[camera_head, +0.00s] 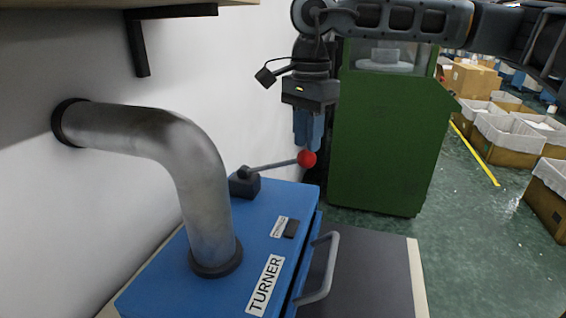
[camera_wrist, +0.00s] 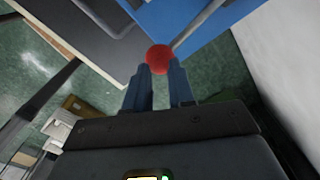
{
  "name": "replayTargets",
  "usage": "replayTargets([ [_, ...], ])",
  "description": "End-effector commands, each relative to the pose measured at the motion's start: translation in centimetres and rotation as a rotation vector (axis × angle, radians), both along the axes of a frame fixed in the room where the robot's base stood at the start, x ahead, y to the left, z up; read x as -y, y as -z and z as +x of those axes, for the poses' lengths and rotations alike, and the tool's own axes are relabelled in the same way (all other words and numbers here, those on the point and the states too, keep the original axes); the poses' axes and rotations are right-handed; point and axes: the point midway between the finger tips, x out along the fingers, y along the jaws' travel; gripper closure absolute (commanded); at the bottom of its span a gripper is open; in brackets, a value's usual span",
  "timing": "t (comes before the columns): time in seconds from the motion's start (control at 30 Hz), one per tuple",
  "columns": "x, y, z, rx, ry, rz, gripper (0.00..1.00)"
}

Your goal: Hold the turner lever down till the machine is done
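The blue TURNER machine (camera_head: 262,225) carries a thin lever (camera_head: 272,166) with a red ball end. The lever runs from a dark pivot block (camera_head: 244,183) to the right and slightly up. My gripper (camera_head: 308,147) points down just above and behind the red ball (camera_head: 307,159) in the head view. In the wrist view my gripper (camera_wrist: 159,68) has its two blue fingers apart, with the red ball (camera_wrist: 159,58) at their tips. I cannot tell whether the fingertips touch the ball.
A thick grey pipe (camera_head: 200,180) rises from the machine and bends to the wall. A grey handle (camera_head: 325,268) stands at its front. A green cabinet (camera_head: 385,140) is behind, with bins (camera_head: 510,138) at right. A dark surface (camera_head: 375,275) adjoins the machine.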

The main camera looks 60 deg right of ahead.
Motion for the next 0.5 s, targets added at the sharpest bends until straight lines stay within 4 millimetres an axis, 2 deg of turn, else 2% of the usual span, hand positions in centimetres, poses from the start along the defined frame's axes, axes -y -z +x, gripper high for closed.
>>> replayTargets([
  [0.5,0.0,1.8,0.0,0.001,0.000,0.001,0.77],
])
